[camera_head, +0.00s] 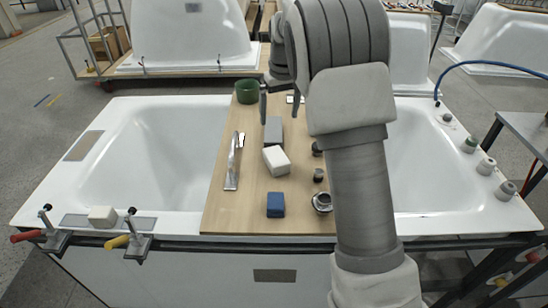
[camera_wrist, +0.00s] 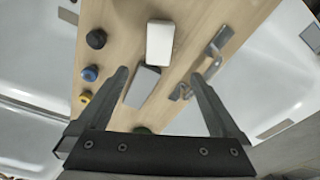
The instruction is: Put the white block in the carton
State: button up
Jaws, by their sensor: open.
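A white block (camera_head: 276,159) lies on the wooden board between the two tubs. In the wrist view the white block (camera_wrist: 160,43) lies beyond my fingertips, near the top of the picture. My gripper (camera_head: 279,98) is above the far part of the board, open and empty. In the wrist view the gripper (camera_wrist: 160,74) has its fingers spread, with a grey block (camera_wrist: 142,87) showing below and between them. A brown cardboard carton (camera_head: 110,42) stands on a cart at the back left; its inside cannot be made out.
A blue block (camera_head: 276,205), a chrome tap (camera_head: 234,160), a green pot (camera_head: 247,91) and several small fittings stand on the board. A second whitish block (camera_head: 102,216) sits on the left tub's front rim near clamps (camera_head: 130,232). My arm hides part of the right side.

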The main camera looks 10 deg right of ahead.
aim_at(276, 156)
jog(key=f, duration=0.6)
jog(key=w+f+b, duration=0.1)
jog(key=f, duration=0.4)
jog(key=w+f+b, duration=0.1)
jog(key=f, duration=0.5)
jog(key=shift+w+a+f, duration=0.15)
jog(key=shift+w+f, duration=0.05)
jog(key=shift+f, duration=0.15)
jog(key=c, duration=1.4)
